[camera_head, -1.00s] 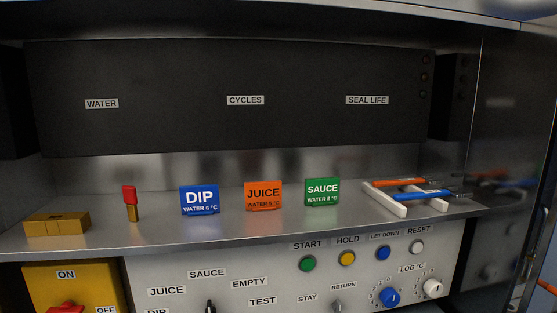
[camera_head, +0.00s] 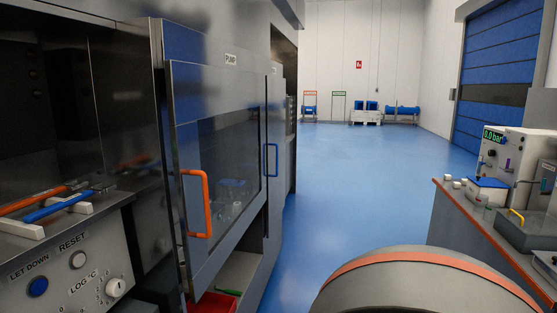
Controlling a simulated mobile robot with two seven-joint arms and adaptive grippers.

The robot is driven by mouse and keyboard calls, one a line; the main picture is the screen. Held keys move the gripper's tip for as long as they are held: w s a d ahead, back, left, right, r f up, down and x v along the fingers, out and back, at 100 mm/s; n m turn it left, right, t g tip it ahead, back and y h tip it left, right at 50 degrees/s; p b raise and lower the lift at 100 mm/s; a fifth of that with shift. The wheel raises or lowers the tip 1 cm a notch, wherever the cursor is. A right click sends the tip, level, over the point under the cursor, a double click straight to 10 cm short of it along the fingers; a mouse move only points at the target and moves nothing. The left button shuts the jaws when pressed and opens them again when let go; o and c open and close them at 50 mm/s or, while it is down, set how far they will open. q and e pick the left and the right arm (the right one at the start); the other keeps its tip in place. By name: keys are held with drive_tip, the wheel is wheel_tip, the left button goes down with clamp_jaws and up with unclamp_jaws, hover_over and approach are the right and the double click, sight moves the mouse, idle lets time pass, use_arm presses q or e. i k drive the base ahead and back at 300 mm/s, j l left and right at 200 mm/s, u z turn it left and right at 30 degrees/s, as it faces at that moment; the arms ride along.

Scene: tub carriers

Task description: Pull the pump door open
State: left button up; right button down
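The pump door (camera_head: 220,165) is a grey-framed glass door on the left side of the view, under a PUMP label (camera_head: 231,60). An orange vertical handle (camera_head: 205,204) is fixed near its left edge. The door looks slightly proud of the cabinet front, but I cannot tell whether it is shut or ajar. Blurred objects show through the glass. A part of my own arm fills the bottom right of the view. Neither of my grippers is in view.
A control panel (camera_head: 88,275) and a shelf with orange and blue tools (camera_head: 48,205) stand at the left. A blue handle (camera_head: 271,160) is on a farther door. A red bin (camera_head: 214,304) sits below. A bench with instruments (camera_head: 515,155) is at right. Blue floor (camera_head: 345,175) between is clear.

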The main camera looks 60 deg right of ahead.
sight(194, 92)
drive_tip(key=z, duration=1.55)
